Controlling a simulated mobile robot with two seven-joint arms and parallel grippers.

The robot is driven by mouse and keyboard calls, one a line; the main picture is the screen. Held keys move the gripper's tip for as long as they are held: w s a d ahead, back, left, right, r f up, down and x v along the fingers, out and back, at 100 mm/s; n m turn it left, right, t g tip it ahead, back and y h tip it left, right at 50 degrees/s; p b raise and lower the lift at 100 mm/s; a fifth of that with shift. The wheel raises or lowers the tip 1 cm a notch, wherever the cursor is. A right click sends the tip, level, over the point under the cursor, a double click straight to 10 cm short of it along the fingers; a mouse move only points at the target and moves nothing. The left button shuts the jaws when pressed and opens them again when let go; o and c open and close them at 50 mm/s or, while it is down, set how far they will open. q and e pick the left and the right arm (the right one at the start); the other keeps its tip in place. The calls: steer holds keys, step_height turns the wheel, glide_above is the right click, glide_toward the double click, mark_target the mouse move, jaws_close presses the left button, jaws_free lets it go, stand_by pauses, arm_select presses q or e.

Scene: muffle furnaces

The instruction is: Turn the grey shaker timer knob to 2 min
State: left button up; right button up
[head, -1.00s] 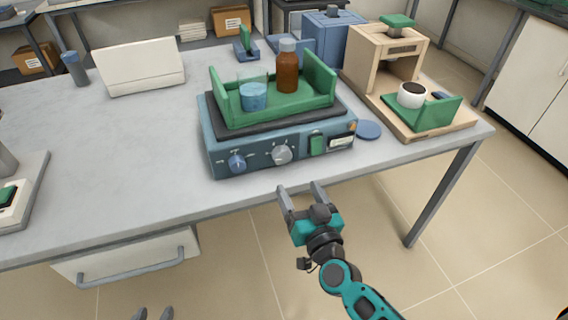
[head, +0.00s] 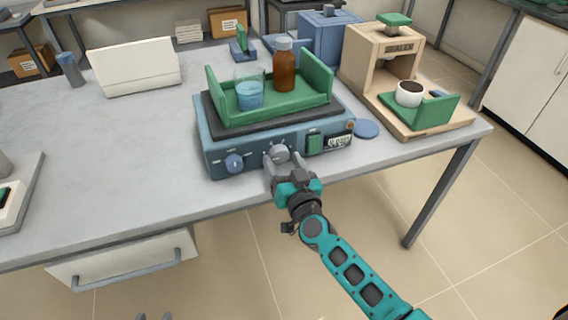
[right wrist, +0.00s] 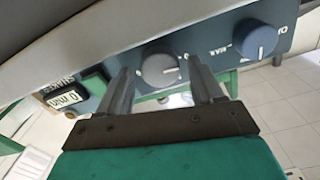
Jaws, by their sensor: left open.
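The blue shaker (head: 215,160) stands at the table's front edge. Its grey knob (head: 278,153) is on the front panel, right of a blue knob (head: 234,163). My right gripper (head: 283,164) is at the grey knob with its fingers apart, one on each side. In the right wrist view the grey knob (right wrist: 160,70) sits between the open fingers (right wrist: 160,76), with small gaps visible. A display (right wrist: 66,98) there seems to read 0 MIN, upside down. My left gripper (head: 154,317) shows only its separated fingertips at the bottom edge.
A green tray (head: 270,115) on the shaker holds a beaker (head: 249,95) and a brown bottle (head: 284,72). The table's left middle is clear.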

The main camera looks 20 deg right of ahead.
steer(key=c, duration=0.9)
steer(key=shift+o, duration=0.2)
steer(key=shift+m, duration=0.3)
steer(key=m, duration=0.4)
steer(key=shift+m, duration=0.3)
steer(key=m, duration=0.5)
steer(key=shift+m, duration=0.3)
steer(key=o, duration=1.1)
steer(key=shift+c, duration=0.2)
